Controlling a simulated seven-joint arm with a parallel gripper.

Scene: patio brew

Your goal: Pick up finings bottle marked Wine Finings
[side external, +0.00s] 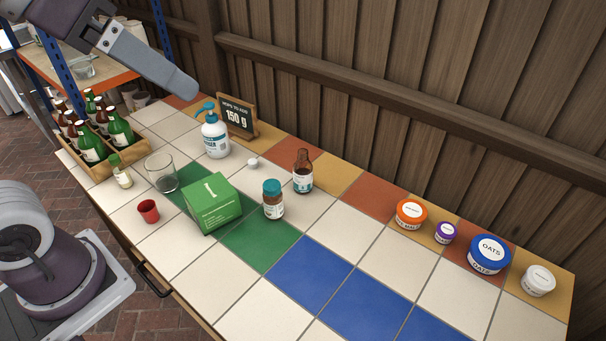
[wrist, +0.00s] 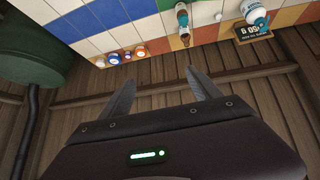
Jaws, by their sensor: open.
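No label reading Wine Finings is legible, so I cannot tell which bottle bears it. A brown glass bottle (side external: 303,172) with a white and teal label stands upright mid-table; it also shows in the wrist view (wrist: 186,39). A brown jar with a teal lid (side external: 272,199) stands in front of it. My gripper (wrist: 163,80) is open and empty, raised at the upper left in the side view, apart from all bottles. One finger shows there.
A white pump bottle (side external: 215,138) and a 150 g sign (side external: 238,117) stand near the fence. A green box (side external: 212,203), a glass (side external: 161,172) and a red cup (side external: 148,211) stand nearby. Several tubs, including blue-lidded oats (side external: 489,254), line the right. The front tiles are clear.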

